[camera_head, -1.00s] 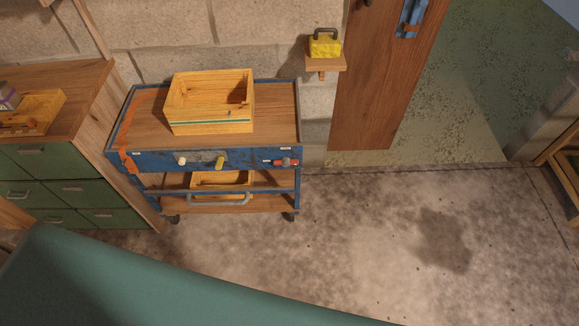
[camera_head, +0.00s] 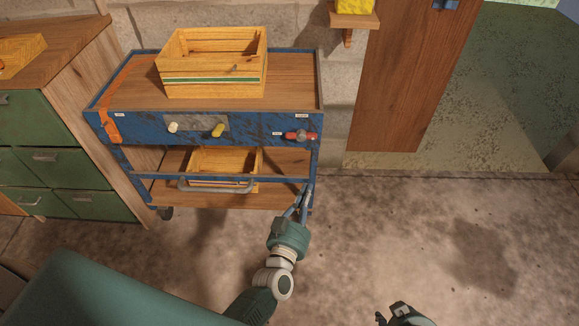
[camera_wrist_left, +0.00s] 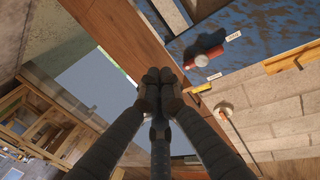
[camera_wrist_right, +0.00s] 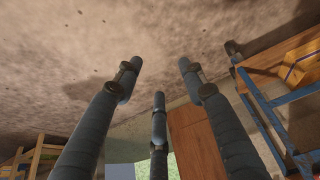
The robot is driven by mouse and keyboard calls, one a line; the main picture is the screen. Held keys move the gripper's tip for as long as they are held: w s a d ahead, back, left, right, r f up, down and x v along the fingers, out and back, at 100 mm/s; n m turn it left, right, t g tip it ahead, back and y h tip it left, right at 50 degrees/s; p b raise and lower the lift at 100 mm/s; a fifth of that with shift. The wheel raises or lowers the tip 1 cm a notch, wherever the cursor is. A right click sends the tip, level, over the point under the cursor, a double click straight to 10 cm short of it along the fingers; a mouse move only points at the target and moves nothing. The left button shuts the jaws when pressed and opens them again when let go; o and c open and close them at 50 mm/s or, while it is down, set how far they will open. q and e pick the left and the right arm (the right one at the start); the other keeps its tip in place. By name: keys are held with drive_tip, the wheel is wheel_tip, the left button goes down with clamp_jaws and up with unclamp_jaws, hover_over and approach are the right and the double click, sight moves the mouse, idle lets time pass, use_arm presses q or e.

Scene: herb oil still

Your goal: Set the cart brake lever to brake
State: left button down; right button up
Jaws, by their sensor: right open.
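The blue cart (camera_head: 145,126) stands against the wall with its front panel facing me. The red brake lever (camera_head: 301,136) with a grey metal hub lies about level at the panel's right end; small labels sit left of it and above it, too small to read. The lever also shows in the left wrist view (camera_wrist_left: 204,58). My left gripper (camera_head: 308,188) is below the lever by the cart's right front leg, apart from the lever. Its fingertips (camera_wrist_left: 160,76) meet with nothing visible between them. My right gripper (camera_wrist_right: 158,82) has its fingers spread, empty, over the floor.
A wooden crate (camera_head: 212,88) stands on the cart top and another box (camera_head: 225,162) on the lower shelf. A white knob (camera_head: 173,127) and a yellow knob (camera_head: 217,131) sit on the panel. Green drawers (camera_head: 60,165) stand at left. Floor (camera_head: 430,235) at right is clear.

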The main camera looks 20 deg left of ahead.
sight(301, 136)
use_arm(q)
drive_tip(key=a+r+n+t+y+b, duration=0.1)
drive_tip(key=a+r+n+y+b, duration=0.1)
drive_tip(key=r, duration=0.3)
drive_tip(key=w+a+r+n+t+y+b, duration=0.1)
drive_tip(key=a+r+n+t+y+b, duration=0.1)
drive_tip(key=a+r+y+b, duration=0.1)
drive_tip(key=shift+a+r+n+y+b, duration=0.35)
drive_tip(key=shift+r+y+b, duration=0.35)
drive_tip(key=shift+r, duration=0.25)
use_arm(e)
wheel_tip(301, 136, up, 6)
drive_tip(key=t, duration=0.1)
use_arm(q)
drive_tip(key=shift+w, duration=0.1)
use_arm(e)
drive_tip(key=shift+w+r+t, duration=0.1)
drive_tip(key=shift+w+t, duration=0.05)
drive_tip(key=shift+t, duration=0.15)
